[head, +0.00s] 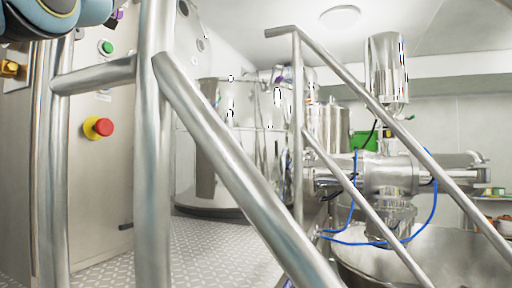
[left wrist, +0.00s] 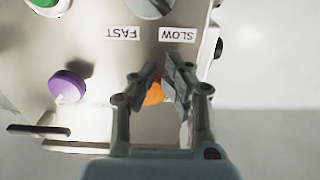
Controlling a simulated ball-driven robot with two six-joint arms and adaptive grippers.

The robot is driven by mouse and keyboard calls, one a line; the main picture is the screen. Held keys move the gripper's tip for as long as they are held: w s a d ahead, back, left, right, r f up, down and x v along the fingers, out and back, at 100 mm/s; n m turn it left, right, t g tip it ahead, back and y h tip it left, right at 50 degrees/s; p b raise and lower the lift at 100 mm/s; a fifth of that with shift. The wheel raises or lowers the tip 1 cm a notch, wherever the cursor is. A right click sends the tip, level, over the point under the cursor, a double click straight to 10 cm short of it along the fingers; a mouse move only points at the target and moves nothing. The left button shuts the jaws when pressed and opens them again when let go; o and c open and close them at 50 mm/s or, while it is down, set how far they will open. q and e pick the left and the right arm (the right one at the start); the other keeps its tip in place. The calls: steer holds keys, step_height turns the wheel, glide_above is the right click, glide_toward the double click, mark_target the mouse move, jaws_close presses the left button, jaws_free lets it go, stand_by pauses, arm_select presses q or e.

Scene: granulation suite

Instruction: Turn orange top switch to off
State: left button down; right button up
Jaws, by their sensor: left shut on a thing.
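In the left wrist view the orange switch (left wrist: 154,96) sits on a pale metal panel (left wrist: 112,62), largely hidden between the fingers. My left gripper (left wrist: 160,72) is shut on it, one finger on each side. Which way the switch points cannot be told. The orange switch is not visible in the head view, where part of my left arm covers the top left corner. My right gripper is in neither view.
A purple knob (left wrist: 70,86) and a green button (left wrist: 45,3) are near the gripper, with SLOW and FAST labels. In the head view a red emergency button (head: 103,127) is on the cabinet. Steel railings (head: 152,180) cross in front.

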arm_select(q)
steer(key=shift+w+d+r, duration=0.1)
steer(key=shift+w+d, duration=0.1)
steer(key=shift+w, duration=0.05)
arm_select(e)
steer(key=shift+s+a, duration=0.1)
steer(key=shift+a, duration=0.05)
arm_select(q)
steer(key=shift+w+d+r, duration=0.15)
steer(key=shift+r, duration=0.1)
steer(key=shift+w+d, duration=0.1)
steer(key=shift+d, duration=0.05)
steer(key=shift+w+d+f, duration=0.1)
steer(key=shift+w+f, duration=0.15)
steer(key=shift+w, duration=0.2)
steer(key=shift+w+f, duration=0.2)
steer(key=shift+w, duration=0.25)
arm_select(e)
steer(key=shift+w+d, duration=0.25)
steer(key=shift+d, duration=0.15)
arm_select(q)
steer(key=shift+f, duration=0.15)
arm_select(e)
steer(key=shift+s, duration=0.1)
